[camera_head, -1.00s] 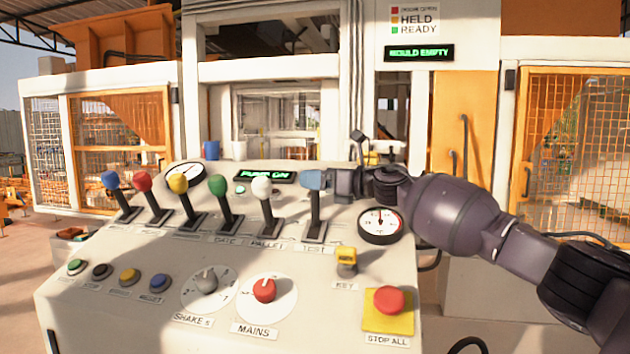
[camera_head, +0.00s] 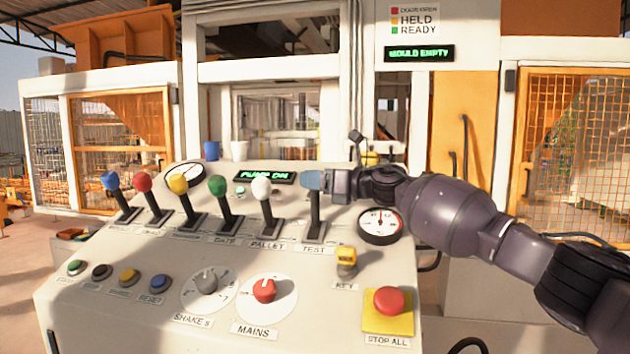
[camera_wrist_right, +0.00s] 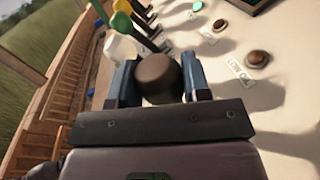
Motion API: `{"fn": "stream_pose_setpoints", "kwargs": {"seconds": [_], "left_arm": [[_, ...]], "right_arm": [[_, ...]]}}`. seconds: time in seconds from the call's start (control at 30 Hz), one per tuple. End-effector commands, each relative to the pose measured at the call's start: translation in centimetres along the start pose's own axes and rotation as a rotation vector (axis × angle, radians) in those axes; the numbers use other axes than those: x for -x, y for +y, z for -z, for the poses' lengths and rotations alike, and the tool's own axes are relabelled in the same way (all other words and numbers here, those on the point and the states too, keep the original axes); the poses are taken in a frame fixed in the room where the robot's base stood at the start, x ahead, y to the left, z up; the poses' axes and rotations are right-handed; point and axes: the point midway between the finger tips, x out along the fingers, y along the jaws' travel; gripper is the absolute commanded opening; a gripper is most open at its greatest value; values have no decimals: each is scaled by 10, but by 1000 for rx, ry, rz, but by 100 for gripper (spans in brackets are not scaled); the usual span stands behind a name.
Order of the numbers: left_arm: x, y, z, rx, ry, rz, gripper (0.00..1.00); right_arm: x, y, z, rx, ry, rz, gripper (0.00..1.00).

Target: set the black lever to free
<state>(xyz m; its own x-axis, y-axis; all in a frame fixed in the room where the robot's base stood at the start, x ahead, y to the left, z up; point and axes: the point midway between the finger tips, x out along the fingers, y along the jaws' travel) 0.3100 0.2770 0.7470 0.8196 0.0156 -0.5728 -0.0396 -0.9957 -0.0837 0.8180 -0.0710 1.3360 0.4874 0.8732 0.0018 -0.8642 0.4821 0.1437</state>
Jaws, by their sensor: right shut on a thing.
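The black lever, labelled TEST, is at the right end of the lever row on the sloped panel. Its dark stem (camera_head: 315,216) stands nearly upright in the head view. Its knob is hidden there by my right gripper (camera_head: 313,180). In the right wrist view the dark round knob (camera_wrist_right: 160,78) sits between the two blue fingers of my right gripper (camera_wrist_right: 161,82), which is shut on it. I cannot read any position mark beside this lever. My left gripper is not in view.
The white-knobbed PALLET lever (camera_head: 262,187) stands close to the left, with the green lever (camera_head: 217,186) beyond. A gauge (camera_head: 379,225) lies right of the black lever. The yellow key switch (camera_head: 346,260), red MAINS knob (camera_head: 264,290) and red STOP ALL button (camera_head: 389,300) are nearer me.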

Motion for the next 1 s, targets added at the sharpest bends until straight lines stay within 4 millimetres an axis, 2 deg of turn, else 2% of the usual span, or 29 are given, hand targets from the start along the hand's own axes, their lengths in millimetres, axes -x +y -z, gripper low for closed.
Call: {"fn": "stream_pose_setpoints", "kwargs": {"seconds": [0.27,0.7,1.0], "left_arm": [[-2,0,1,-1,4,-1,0],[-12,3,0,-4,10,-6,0],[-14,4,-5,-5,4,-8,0]], "right_arm": [[4,16,5,113,-22,-5,1],[12,54,29,426,-83,-14,1],[15,68,39,560,-109,-17,1]]}}
